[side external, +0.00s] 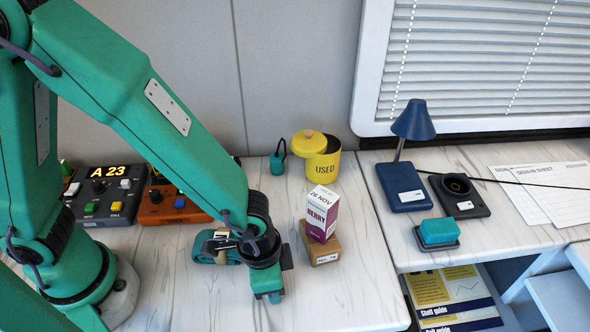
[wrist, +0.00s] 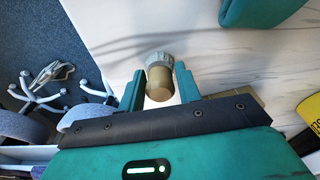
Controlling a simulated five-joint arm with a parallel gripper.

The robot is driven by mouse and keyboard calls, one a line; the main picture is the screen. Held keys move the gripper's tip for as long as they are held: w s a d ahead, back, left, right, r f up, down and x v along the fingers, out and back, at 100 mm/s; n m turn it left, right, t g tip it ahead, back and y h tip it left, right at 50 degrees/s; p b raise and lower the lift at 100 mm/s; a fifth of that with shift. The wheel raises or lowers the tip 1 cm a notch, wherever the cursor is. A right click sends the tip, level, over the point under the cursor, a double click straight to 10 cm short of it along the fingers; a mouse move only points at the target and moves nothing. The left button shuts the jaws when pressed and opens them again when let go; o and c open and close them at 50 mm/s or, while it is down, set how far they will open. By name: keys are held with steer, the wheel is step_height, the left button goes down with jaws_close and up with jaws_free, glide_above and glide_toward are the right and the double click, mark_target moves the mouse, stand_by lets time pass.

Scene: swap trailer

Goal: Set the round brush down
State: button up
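The round brush (wrist: 160,80) shows in the wrist view as a short brown-gold cylinder with a pale grey ringed end. It sits between the two teal fingers of my gripper (wrist: 159,84), which appear closed against its sides. In the side view my gripper (side external: 273,297) points down, low over the front part of the white marbled table (side external: 340,300). The brush is hidden there behind the gripper. I cannot tell whether the brush touches the table.
A berry carton (side external: 321,214) stands on a small brown box (side external: 322,250) right of my gripper. A teal strap roll (side external: 212,246) lies to the left. A yellow USED tin (side external: 318,160) and control boxes (side external: 105,193) stand behind. The front table area right of my gripper is clear.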

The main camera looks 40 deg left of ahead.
steer(key=shift+o, duration=1.3)
steer(key=shift+r, duration=0.15)
step_height(320, 180, up, 12)
steer(key=s+a, duration=0.1)
steer(key=shift+w+a, duration=0.1)
steer(key=a+r+n+t, duration=0.2)
steer(key=a+r+n, duration=0.2)
steer(key=a, duration=0.8)
steer(key=a+r+n+t, duration=0.2)
steer(key=a+r+n, duration=0.2)
steer(key=a+r, duration=0.3)
steer(key=shift+s+a+t+y, duration=0.35)
steer(key=shift+a+t+y, duration=0.05)
steer(key=shift+a, duration=2.2)
